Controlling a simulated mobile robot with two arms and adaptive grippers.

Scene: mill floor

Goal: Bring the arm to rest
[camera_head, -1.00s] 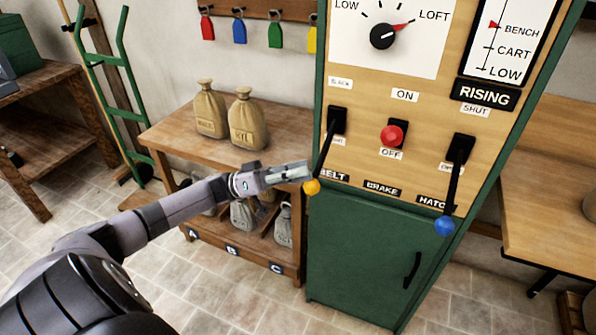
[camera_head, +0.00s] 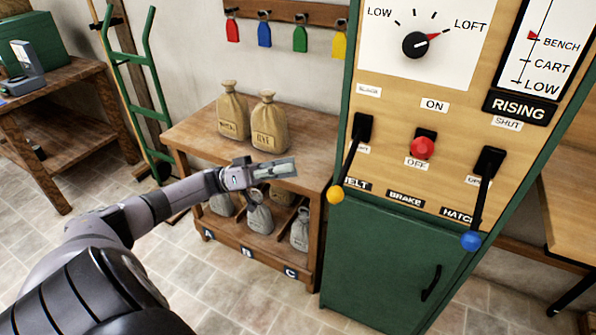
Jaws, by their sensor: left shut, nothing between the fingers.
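My left arm (camera_head: 150,212) reaches in from the lower left. Its gripper (camera_head: 282,168) is shut and empty, in front of the wooden sack table. It is apart from the belt lever's yellow knob (camera_head: 335,195), which is to its right on the control cabinet (camera_head: 385,255). The belt lever hangs down and slants left. The hatch lever with its blue knob (camera_head: 471,240) also points down. The red brake knob (camera_head: 422,148) sits between the ON and OFF labels. My right gripper is not in view.
The sack table (camera_head: 190,135) bears two tan sacks (camera_head: 268,125), with grey sacks on its lower shelf. A green hand truck (camera_head: 140,75) leans on the wall at left. Coloured tags (camera_head: 300,38) hang from a rail. A dial (camera_head: 415,45) points near LOFT. Tiled floor is clear at lower middle.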

